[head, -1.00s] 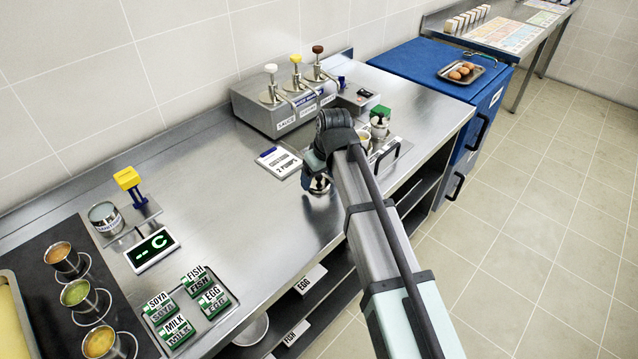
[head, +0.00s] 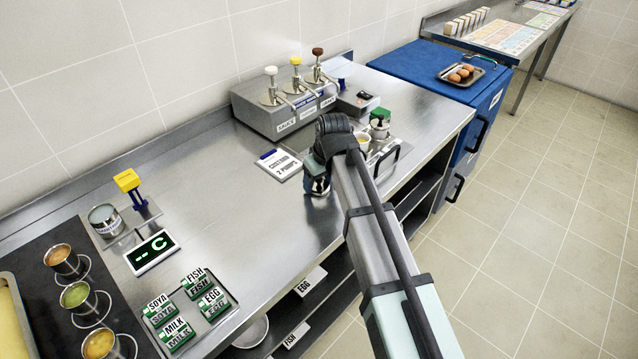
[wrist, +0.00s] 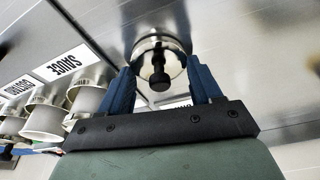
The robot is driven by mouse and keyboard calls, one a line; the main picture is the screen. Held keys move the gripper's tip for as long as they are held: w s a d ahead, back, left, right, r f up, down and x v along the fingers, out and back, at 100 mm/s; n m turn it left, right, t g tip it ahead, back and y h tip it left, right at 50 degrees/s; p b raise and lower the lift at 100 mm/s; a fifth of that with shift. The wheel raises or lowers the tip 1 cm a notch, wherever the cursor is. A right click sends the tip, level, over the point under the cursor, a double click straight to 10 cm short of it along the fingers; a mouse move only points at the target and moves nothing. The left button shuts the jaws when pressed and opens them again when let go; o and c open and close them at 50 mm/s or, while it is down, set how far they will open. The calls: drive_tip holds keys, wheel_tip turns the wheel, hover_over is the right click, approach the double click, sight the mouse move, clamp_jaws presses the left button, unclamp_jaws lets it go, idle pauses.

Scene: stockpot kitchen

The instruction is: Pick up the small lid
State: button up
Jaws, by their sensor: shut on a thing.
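The small lid (wrist: 152,52) is a round silver metal piece with a black knob, in the middle of the wrist view. My gripper (wrist: 165,68) has one blue finger on each side of it and is shut on it. In the head view my gripper (head: 318,184) is at the front part of the steel counter, right of the custard card. My own wrist and arm hide most of the lid there. I cannot tell whether the lid touches the counter.
The sauce dispenser (head: 284,112) with several pumps stands behind my gripper. The custard card (head: 279,165) lies to its left. The steel counter (head: 235,195) is clear left of the card.

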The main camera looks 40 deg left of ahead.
drive_tip(key=shift+r, duration=0.15)
wheel_tip(320, 180, up, 9)
drive_tip(key=shift+f, duration=0.1)
drive_tip(key=shift+w+d+r, duration=0.1)
drive_tip(key=shift+w+r, duration=0.1)
drive_tip(key=shift+r, duration=0.05)
drive_tip(key=w+a+r, duration=0.1)
drive_tip(key=w+r, duration=0.2)
drive_tip(key=w, duration=1.6)
drive_tip(key=shift+w+a+r, duration=0.2)
drive_tip(key=shift+w+a, duration=0.1)
drive_tip(key=shift+a, duration=0.1)
drive_tip(key=shift+f, duration=0.1)
drive_tip(key=shift+f, duration=3.05)
